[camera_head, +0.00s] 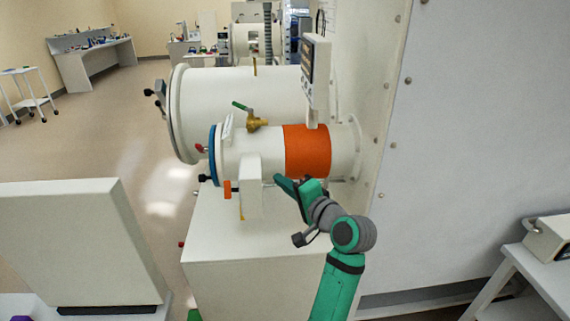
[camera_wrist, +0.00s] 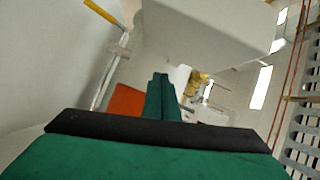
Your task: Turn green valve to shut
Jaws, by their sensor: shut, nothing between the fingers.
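The green valve has a green lever (camera_head: 240,106) on a brass body (camera_head: 256,123), on top of the small white chamber tube (camera_head: 240,150). The lever slants up to the left from the brass body. In the wrist view a brass fitting (camera_wrist: 197,80) shows past the fingers; its lever cannot be made out clearly. My gripper (camera_head: 277,178) is shut and empty. It is in front of the small chamber, below and right of the valve, apart from the lever. Its green fingers (camera_wrist: 160,95) are together in the wrist view.
The small chamber has an orange band (camera_head: 307,149) and a blue front ring (camera_head: 214,155). A larger white chamber (camera_head: 240,92) lies behind it. A display box (camera_head: 314,72) stands above the orange band. An orange knob (camera_head: 228,189) sits below the tube. Open floor lies to the left.

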